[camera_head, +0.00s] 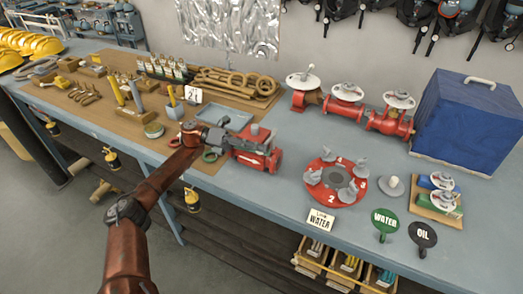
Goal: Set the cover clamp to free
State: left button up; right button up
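My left arm reaches in from the lower left, and my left gripper (219,138) is at the left end of a red housing (259,158) with a grey knob on top, on the bench. The gripper overlaps this end of the housing; I cannot tell whether they touch or whether the fingers are open or shut. The cover clamp cannot be singled out at this size; part of the housing's left end is hidden behind the gripper. My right gripper is not in view.
The blue-grey bench (290,215) also carries a red round plate (322,190) with grey wing handles, red valves (343,103) and a blue box (468,122). A grey tray (232,118) lies behind the gripper. Tools lie on a brown board (135,103). WATER (384,219) and OIL (423,235) tags stand near the front edge.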

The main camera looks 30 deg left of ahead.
pick_arm(q)
jog(key=shift+o, duration=1.1)
jog(key=s+a, duration=0.1)
jog(key=a, duration=1)
jog(key=shift+s+a, duration=0.35)
jog(key=shift+a, duration=0.05)
